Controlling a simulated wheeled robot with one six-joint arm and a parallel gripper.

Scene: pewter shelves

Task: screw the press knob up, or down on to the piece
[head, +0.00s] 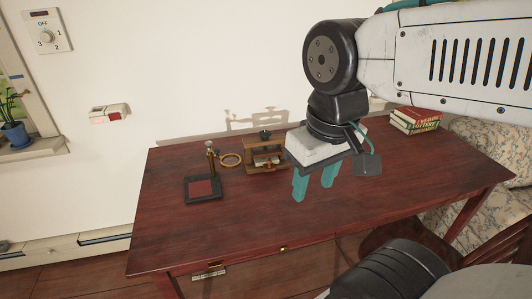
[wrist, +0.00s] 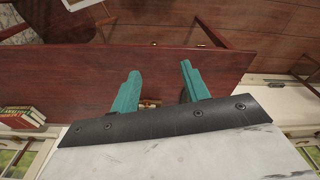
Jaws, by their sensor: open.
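The press (head: 266,157) is a small wooden frame standing at the back middle of the table in the head view. Its dark press knob (head: 265,134) is on top. The piece inside the press is too small to make out clearly. My gripper (head: 312,191) is open and empty, with teal fingers pointing down above the table, to the right of the press and apart from it. The fingers also show in the wrist view (wrist: 160,68). A small brownish thing shows low between them there, mostly hidden, and I cannot tell what it is.
A dark stand with a red pad (head: 201,188) and a brass ring (head: 231,160) are left of the press. Books (head: 415,121) lie at the back right. The front of the red-brown table (head: 240,225) is clear. A patterned armchair (head: 480,150) is at the right.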

